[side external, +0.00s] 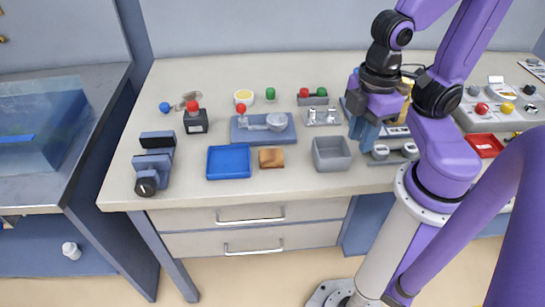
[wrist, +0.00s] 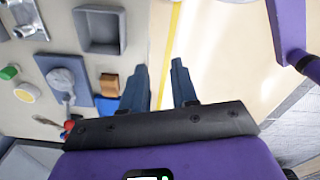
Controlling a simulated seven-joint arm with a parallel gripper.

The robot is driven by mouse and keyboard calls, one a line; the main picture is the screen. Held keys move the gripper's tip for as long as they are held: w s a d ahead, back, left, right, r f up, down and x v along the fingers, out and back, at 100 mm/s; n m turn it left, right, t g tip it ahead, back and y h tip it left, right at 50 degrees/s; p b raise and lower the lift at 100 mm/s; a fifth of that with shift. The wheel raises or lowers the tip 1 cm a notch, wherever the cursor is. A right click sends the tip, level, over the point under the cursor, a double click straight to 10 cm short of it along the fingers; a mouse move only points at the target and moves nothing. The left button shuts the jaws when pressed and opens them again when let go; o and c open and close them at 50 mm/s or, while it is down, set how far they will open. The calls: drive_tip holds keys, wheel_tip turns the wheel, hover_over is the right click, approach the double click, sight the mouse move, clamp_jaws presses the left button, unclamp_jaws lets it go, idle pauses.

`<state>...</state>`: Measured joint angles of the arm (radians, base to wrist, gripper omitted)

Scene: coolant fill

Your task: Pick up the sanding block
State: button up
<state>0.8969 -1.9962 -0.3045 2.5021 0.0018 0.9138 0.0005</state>
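The sanding block, a small brown-orange block (side external: 271,158), lies flat on the bench between the blue tray and the grey bin. It also shows in the wrist view (wrist: 109,84), left of my fingers. My gripper (side external: 364,130) is above the bench to the right of the block, beyond the grey bin, and well apart from the block. In the wrist view my gripper (wrist: 161,72) has its two blue fingers apart with nothing between them, so it is open and empty.
A blue tray (side external: 229,162) is just left of the block and a grey bin (side external: 332,153) just right. Behind it is a blue-based fixture (side external: 263,128) with a red knob. A dark blue clamp-like device (side external: 152,165) stands at the left. The bench's front strip is clear.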

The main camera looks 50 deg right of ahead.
drive_tip(key=o, duration=0.8)
drive_tip(key=r+m, duration=0.2)
drive_tip(key=m, duration=0.1)
hover_over(271, 153)
drive_tip(key=shift+m, duration=0.3)
wheel_tip(271, 153, down, 13)
drive_tip(key=shift+w+r, duration=0.1)
drive_tip(key=shift+f, duration=2.55)
